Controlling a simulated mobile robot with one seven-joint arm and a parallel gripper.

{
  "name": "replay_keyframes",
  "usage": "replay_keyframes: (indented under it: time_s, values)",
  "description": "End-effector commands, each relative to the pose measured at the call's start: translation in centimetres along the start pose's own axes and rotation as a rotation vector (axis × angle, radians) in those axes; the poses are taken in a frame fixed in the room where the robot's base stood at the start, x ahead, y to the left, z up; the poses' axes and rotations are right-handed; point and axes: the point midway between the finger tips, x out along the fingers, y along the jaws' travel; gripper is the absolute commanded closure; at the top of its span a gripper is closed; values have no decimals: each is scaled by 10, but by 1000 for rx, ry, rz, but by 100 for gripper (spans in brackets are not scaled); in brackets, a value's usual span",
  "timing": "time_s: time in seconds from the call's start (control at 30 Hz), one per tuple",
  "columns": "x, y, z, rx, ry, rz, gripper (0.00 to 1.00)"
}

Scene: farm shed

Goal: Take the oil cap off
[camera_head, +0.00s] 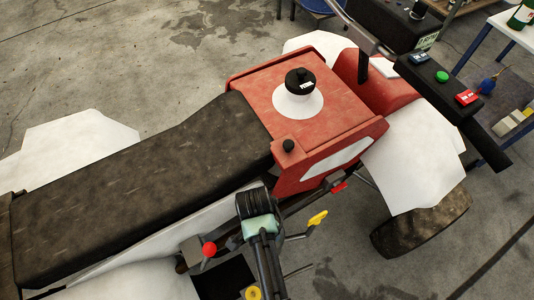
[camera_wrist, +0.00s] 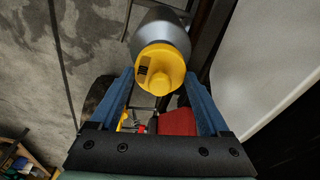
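The yellow oil cap (camera_wrist: 160,70) sits on a grey cylindrical neck (camera_wrist: 158,28) in the wrist view and has a small dark label. My gripper (camera_wrist: 160,76) is open, with one blue finger on each side of the cap's outline. I see no contact, and the gap in depth is hard to judge. In the head view, a yellow round top (camera_head: 252,293), apparently the same cap, shows at the bottom edge beside my lowered gripper. My fingertips there are dark and partly hidden.
The red and white vehicle has a long dark seat (camera_head: 140,185). A black labelled cap (camera_head: 300,82) tops its red tank. A red-knobbed lever (camera_head: 208,249) and a yellow lever (camera_head: 317,218) stand near my arm. Handlebar controls (camera_head: 441,77) are at upper right.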

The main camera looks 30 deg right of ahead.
Motion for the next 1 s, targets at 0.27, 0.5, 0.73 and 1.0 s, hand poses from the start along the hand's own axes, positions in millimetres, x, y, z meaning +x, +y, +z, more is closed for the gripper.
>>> replay_keyframes:
  time_s: [0.27, 0.5, 0.73, 1.0]
  values:
    - [0, 0, 0, 0, 0, 0, 76]
    - [-18, -1, -2, 0, 2, -2, 76]
    - [-65, -1, -8, 0, 3, -4, 76]
    - [-98, 0, -12, 0, 1, -1, 76]
